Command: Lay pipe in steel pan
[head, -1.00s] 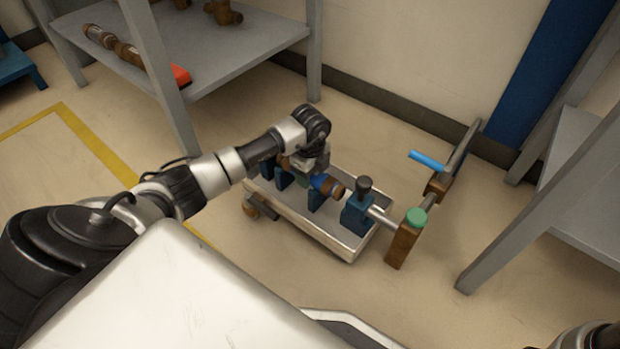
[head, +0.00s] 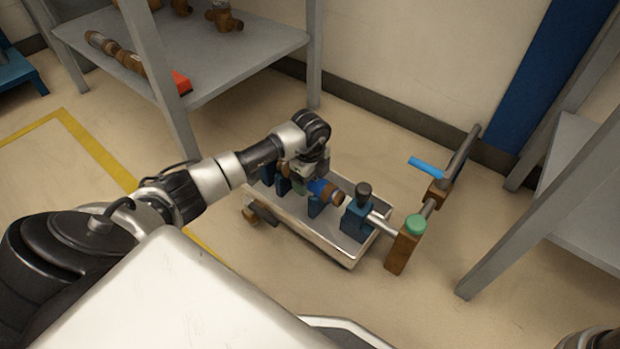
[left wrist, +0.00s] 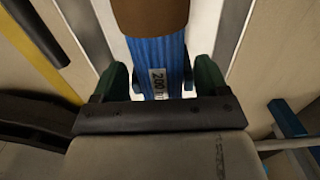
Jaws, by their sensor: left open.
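A pipe with a blue middle (head: 317,187) and brown ends lies over blue supports above the steel pan (head: 335,252), a shallow metal tray low over the floor. My left gripper (head: 303,186) is at the pipe from above, with its fingers open. In the left wrist view the pipe's blue section (left wrist: 160,60), with a white label, runs between the two green fingers of the left gripper (left wrist: 155,85). One brown end shows at the top there. The pipe's far end is mostly hidden behind my wrist. My right gripper is not in view.
A blue clamp block (head: 358,218) with a dark knob stands at the pan's right end. A grey shelf (head: 225,62) holding brown pipes stands behind; another rack (head: 545,205) is right.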

